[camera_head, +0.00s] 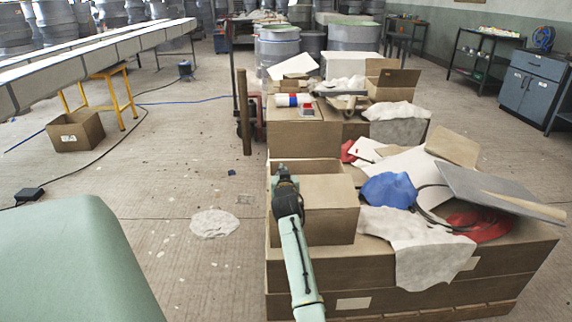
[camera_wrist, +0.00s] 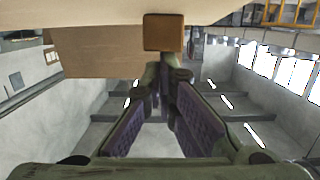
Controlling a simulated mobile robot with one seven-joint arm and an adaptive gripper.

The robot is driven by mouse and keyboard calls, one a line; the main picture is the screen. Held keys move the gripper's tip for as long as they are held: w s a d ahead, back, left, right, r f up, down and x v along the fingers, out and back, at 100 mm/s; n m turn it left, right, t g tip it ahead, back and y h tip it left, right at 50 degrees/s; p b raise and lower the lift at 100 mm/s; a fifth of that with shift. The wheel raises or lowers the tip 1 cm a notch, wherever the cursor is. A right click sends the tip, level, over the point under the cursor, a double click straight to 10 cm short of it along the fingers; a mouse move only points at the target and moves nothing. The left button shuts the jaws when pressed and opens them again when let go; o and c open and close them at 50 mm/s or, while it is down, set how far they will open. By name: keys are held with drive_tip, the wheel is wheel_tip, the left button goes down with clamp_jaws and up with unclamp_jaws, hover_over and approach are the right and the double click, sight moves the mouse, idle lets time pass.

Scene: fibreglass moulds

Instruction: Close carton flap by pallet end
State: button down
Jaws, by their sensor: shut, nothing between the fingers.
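An open cardboard carton (camera_head: 330,208) stands at the near left end of the loaded pallet. Its front is upright, and a narrow brown panel shows along its left side, partly behind my arm. My gripper (camera_head: 284,178) is at the carton's upper left edge and covers part of it. In the wrist view, my gripper (camera_wrist: 165,78) has its purple-padded fingers drawn together and empty. A broad cardboard surface (camera_wrist: 95,50) fills the upper left there, with a small brown block-like end (camera_wrist: 163,32) just beyond the fingertips. I cannot tell whether the fingers touch the flap.
The pallet load (camera_head: 400,270) also carries white cloth (camera_head: 405,250), a blue bag (camera_head: 388,190) and a grey panel (camera_head: 495,192). A brown post (camera_head: 243,112) stands behind left of the carton. Open floor lies to the left, with a white patch (camera_head: 215,223).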

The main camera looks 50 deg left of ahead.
drive_tip(key=shift+w+a+f+g+h+p, duration=0.2)
drive_tip(key=shift+a+f+g+h+p, duration=0.15)
drive_tip(key=shift+f, duration=0.25)
